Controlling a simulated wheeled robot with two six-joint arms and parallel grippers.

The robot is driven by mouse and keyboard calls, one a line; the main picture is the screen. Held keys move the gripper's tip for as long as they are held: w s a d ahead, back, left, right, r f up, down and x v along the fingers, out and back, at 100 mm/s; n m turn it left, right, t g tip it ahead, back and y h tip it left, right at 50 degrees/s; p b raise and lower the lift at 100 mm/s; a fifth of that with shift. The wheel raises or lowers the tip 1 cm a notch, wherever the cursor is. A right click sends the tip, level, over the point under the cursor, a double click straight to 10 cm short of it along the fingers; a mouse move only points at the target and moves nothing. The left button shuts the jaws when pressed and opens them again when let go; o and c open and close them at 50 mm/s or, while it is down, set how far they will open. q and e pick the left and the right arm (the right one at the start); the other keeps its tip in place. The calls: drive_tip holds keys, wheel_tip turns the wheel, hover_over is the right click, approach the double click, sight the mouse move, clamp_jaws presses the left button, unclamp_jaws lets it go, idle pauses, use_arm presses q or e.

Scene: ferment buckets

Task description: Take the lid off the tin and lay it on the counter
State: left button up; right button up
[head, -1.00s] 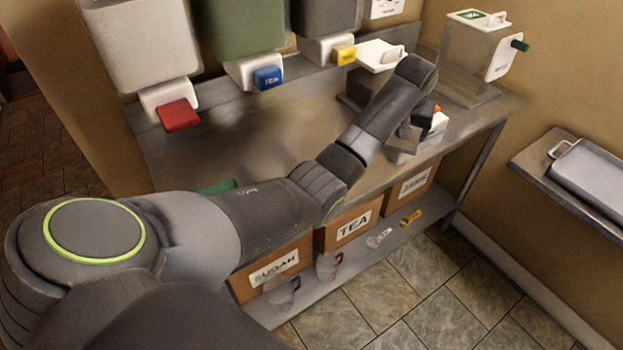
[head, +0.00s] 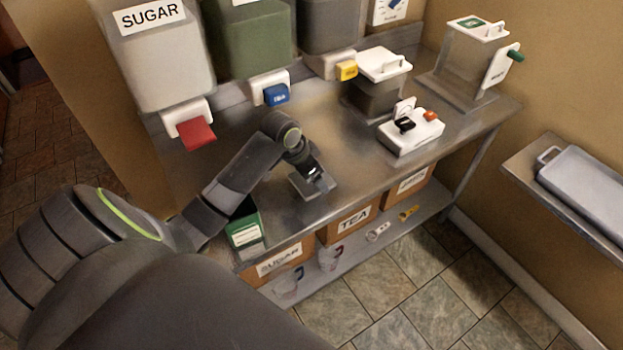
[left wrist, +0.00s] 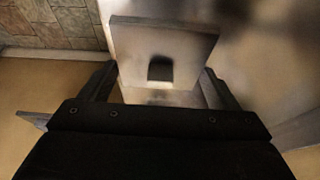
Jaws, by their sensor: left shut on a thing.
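My left gripper (head: 313,180) is shut on a grey metal piece (head: 303,188), low over the middle of the counter (head: 350,165). In the left wrist view the fingers (left wrist: 160,90) stand on either side of a flat grey plate (left wrist: 135,42) with a dark square on its face. I cannot tell whether this piece is the lid, or whether it touches the counter. A green box with a white label (head: 247,236), possibly the tin, stands near the counter's front edge, its top partly hidden by my left arm. My right gripper is not in view.
A white device with an orange button (head: 411,134) stands to the right. Dispensers with red (head: 195,133), blue (head: 275,95) and yellow levers line the back. A lidded container (head: 377,95) stands behind the device. The counter between gripper and device is clear.

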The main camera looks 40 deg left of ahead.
sight(311, 187)
use_arm(q)
wheel_tip(311, 187, down, 5)
drive_tip(key=shift+f+p, duration=0.1)
drive_tip(key=shift+p, duration=0.3)
drive_tip(key=shift+f, duration=0.25)
drive_tip(key=shift+f, duration=0.15)
drive_tip(key=o, duration=1)
drive_tip(key=shift+c, duration=0.2)
drive_tip(key=v, duration=1.2)
drive_tip(key=shift+b, duration=0.45)
